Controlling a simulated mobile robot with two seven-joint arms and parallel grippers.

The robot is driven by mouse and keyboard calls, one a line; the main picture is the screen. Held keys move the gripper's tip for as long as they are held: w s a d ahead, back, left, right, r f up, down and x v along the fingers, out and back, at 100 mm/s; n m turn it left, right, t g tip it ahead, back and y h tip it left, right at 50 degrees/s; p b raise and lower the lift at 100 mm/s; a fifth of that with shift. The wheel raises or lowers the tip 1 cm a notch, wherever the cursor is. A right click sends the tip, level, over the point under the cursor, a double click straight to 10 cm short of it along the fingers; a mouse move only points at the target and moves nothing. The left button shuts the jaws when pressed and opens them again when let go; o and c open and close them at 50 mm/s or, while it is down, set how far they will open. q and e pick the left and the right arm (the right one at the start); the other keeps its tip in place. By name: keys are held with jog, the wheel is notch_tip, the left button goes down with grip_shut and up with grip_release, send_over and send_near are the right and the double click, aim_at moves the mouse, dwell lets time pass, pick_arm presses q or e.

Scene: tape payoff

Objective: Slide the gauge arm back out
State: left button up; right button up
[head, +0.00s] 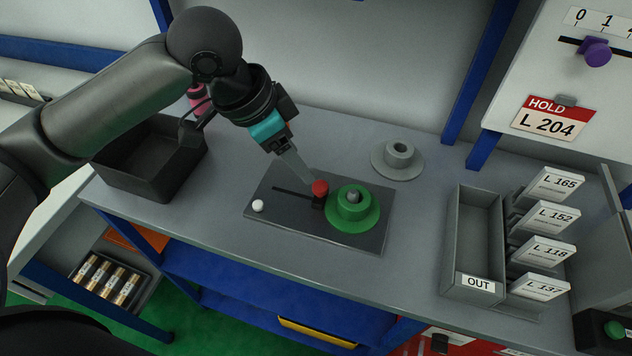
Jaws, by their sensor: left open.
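The gauge arm has a red knob (320,188) on a small black block, at the right end of a slot (290,193) in the dark base plate (335,232). It sits right beside the green reel (353,209), which stands on a grey spindle; I cannot tell whether they touch. My left gripper (307,180) is open and reaches down from the upper left, its fingertips at the red knob's left side. Contact with the knob is unclear. A white knob (258,206) is at the plate's left front corner. My right gripper is not in view.
A grey flanged hub (398,158) stands behind the plate. A black bin (150,180) is at the bench's left end. A grey OUT tray (473,240) and labelled card holders (545,217) stand right. The bench (420,215) is clear between plate and tray.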

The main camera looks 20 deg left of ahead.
aim_at(319, 186)
pick_arm(q)
jog(key=b+x, duration=0.2)
jog(key=x, duration=0.6)
jog(key=shift+w, duration=0.1)
jog(key=shift+w+d+f, duration=0.15)
jog(key=shift+f, duration=0.35)
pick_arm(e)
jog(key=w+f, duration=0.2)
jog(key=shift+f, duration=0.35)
pick_arm(q)
grip_shut()
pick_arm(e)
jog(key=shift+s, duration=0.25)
